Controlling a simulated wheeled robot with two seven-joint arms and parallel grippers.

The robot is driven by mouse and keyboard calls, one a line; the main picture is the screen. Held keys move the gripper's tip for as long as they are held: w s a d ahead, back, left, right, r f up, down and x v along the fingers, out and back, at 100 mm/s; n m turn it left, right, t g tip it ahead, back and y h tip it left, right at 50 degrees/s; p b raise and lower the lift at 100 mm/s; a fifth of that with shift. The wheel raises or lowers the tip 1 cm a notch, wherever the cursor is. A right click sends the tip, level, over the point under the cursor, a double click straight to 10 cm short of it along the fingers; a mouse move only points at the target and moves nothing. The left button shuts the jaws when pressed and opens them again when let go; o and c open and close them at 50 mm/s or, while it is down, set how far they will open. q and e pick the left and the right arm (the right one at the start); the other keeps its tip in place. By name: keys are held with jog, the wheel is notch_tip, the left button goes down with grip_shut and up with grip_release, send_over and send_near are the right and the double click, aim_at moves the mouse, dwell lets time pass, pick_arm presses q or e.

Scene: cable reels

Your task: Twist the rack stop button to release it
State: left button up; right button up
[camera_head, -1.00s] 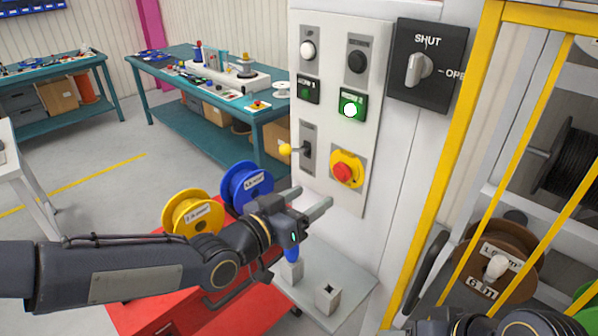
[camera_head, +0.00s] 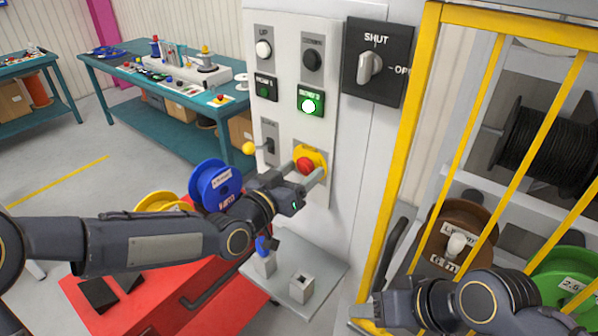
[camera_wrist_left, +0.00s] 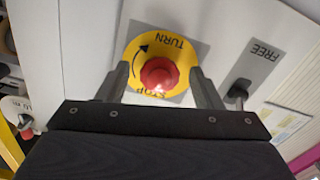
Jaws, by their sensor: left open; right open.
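The rack stop button (camera_head: 305,165) is a red knob on a yellow round plate, low on the white control panel (camera_head: 289,190). In the left wrist view the red knob (camera_wrist_left: 159,75) shows between the two fingers, with the words TURN and STOP and a curved arrow on the yellow plate. My left gripper (camera_head: 303,172) is open, its fingers pointing at the panel on either side of the knob. I cannot tell whether they touch it. My right gripper (camera_head: 362,312) is at the bottom of the head view, low in front of the yellow frame, with nothing seen in it.
A lever with a yellow ball (camera_head: 249,148) sits just left of the button. A black SHUT switch (camera_head: 377,62) is up right. A yellow barred frame (camera_head: 405,150) stands to the right. A grey shelf (camera_head: 325,275) lies below the panel.

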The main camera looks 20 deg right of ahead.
pick_arm(q)
jog(key=c, duration=1)
jog(key=m+b, duration=0.3)
jog(key=b, duration=0.3)
jog(key=m+b, duration=0.3)
jog(key=b, duration=0.3)
jog(key=shift+a+f, duration=0.1)
jog(key=shift+f, duration=0.1)
jog(key=shift+r+m+b, duration=0.25)
jog(key=shift+m+b, duration=0.8)
jog(key=shift+m, duration=0.05)
jog(key=o, duration=1)
jog(key=shift+w, duration=0.1)
